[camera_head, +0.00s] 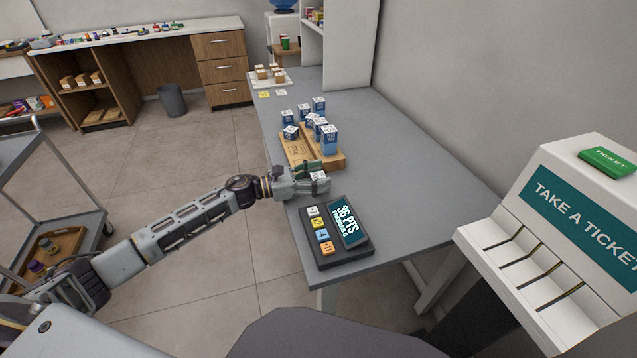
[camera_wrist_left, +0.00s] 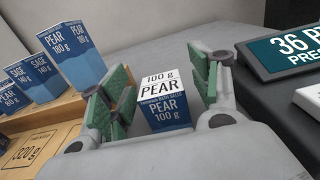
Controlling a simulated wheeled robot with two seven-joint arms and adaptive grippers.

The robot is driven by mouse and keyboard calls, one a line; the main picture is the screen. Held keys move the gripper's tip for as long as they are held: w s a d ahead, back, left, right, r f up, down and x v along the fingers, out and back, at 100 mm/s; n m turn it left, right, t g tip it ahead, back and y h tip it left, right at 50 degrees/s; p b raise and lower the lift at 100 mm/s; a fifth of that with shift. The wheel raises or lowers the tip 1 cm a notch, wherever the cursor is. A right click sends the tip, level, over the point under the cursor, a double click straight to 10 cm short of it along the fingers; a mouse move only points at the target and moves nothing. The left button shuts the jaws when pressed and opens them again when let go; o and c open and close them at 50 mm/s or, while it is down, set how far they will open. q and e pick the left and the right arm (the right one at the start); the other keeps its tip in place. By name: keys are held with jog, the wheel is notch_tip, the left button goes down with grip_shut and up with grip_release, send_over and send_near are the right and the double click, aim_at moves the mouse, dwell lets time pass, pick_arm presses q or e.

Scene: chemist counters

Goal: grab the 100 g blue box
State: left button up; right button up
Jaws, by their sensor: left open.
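The 100 g blue box (camera_wrist_left: 165,104) is a small box with a white top, labelled PEAR 100 g. It stands between the two green-padded fingers of my left gripper (camera_wrist_left: 158,95) in the left wrist view. The fingers are open, with a gap visible on the box's right; contact on its left side is unclear. In the head view my left gripper (camera_head: 308,181) is over the grey counter, in front of the wooden tray, and only the box's white top (camera_head: 318,176) shows between the fingers. My right gripper is not in view.
A wooden tray (camera_head: 333,163) with several blue boxes, including a PEAR 180 g box (camera_wrist_left: 74,56), stands just behind the gripper. A dark keypad display (camera_head: 340,253) reading 36 PTS sits nearer. The grey counter (camera_head: 420,170) is clear to the right. A ticket machine (camera_head: 535,215) stands at right.

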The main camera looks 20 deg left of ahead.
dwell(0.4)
pick_arm(q)
jog(key=shift+c, duration=0.6)
jog(key=c, duration=1)
jog(key=shift+r, duration=0.1)
jog(key=shift+c, duration=0.2)
